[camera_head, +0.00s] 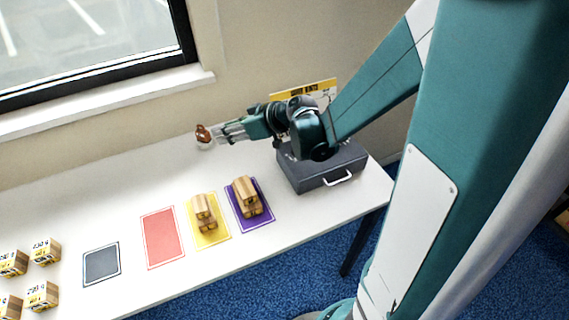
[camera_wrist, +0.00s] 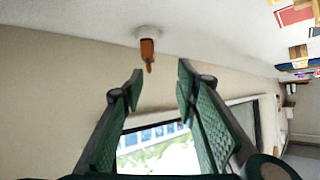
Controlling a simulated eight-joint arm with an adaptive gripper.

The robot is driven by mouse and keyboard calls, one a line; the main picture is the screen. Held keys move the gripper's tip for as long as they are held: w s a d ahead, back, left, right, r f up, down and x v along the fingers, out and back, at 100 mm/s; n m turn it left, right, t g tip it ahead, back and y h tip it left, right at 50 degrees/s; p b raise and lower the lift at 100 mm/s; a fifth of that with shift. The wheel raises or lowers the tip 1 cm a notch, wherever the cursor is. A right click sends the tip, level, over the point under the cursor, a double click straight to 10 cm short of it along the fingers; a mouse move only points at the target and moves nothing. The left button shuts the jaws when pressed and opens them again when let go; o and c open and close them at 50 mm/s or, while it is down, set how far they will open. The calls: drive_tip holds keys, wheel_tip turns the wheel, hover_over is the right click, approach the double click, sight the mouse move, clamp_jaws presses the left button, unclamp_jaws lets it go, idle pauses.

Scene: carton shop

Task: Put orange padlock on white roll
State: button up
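The orange padlock (camera_head: 203,133) shows orange-brown near the back edge of the table. It rests on top of the white roll (camera_head: 205,145), which is small and partly hidden below it. In the wrist view, which is upside down, the padlock (camera_wrist: 147,52) stands out from the white roll (camera_wrist: 149,32) and appears to touch it. My gripper (camera_head: 222,133) is just to the right of the padlock in the head view. In the wrist view my gripper (camera_wrist: 160,76) is open, with nothing between its fingers and the padlock beyond the fingertips.
A dark grey case (camera_head: 320,168) stands under my arm at the right. Wooden block stacks stand on the yellow mat (camera_head: 222,236) and purple mat (camera_head: 263,219). The red mat (camera_head: 162,238) and dark mat (camera_head: 101,265) are empty. Several small cartons (camera_head: 45,250) stand front left.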

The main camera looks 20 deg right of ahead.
drive_tip(key=s+d+r+m+h, duration=0.2)
drive_tip(key=s, duration=0.7)
drive_tip(key=s+d+r+m+g+h, duration=0.1)
drive_tip(key=s+d+r+m+h, duration=0.1)
drive_tip(key=s, duration=0.7)
drive_tip(key=s+d+r+m+h, duration=0.3)
drive_tip(key=s+r, duration=0.1)
drive_tip(key=s, duration=0.6)
drive_tip(key=shift+d+g+h, duration=0.3)
drive_tip(key=shift+d+h, duration=0.1)
drive_tip(key=shift+r, duration=0.1)
